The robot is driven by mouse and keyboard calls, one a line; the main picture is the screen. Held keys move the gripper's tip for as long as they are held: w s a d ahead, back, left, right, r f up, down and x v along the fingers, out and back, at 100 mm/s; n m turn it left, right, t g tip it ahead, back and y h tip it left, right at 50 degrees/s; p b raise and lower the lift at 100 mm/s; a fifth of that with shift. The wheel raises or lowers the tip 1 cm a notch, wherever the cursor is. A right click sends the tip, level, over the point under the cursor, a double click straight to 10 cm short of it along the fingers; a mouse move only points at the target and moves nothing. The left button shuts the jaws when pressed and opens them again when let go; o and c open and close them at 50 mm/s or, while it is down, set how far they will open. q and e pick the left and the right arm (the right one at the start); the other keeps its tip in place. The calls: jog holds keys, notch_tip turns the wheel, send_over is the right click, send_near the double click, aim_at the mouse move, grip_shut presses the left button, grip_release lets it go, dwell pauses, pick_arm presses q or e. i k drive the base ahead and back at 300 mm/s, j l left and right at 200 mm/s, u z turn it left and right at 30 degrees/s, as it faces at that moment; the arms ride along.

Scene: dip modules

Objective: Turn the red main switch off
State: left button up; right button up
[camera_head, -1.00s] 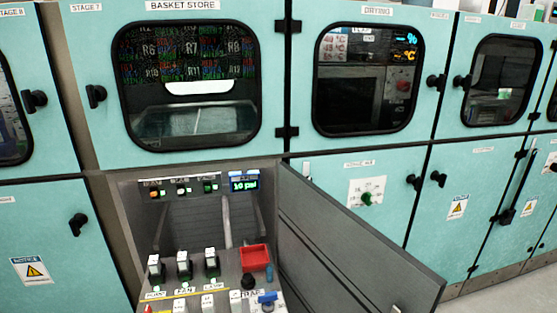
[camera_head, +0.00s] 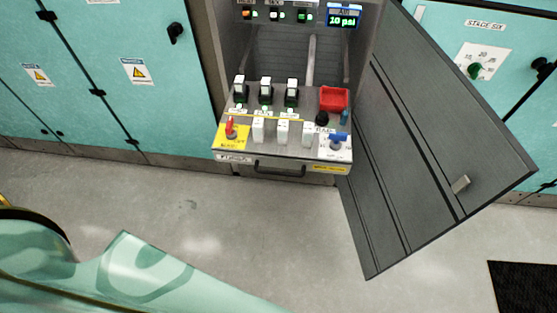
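The red main switch (camera_head: 230,127) is a small red handle on a yellow plate (camera_head: 241,137), at the front left corner of the control panel inside an open cabinet. The handle points roughly upward; the lettering on the plate is too small to read. Neither of my grippers shows in the view. A pale green part at the lower left hides some of the floor, well apart from the switch.
The dark cabinet door (camera_head: 440,130) stands open to the right. Other controls share the panel: several white switches (camera_head: 282,132), a red tray (camera_head: 333,99) and a blue valve handle (camera_head: 337,138). A drawer handle (camera_head: 280,168) lies below. The floor (camera_head: 270,235) in front is clear.

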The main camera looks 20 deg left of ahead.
aim_at(229, 129)
jog(key=u, duration=1.1)
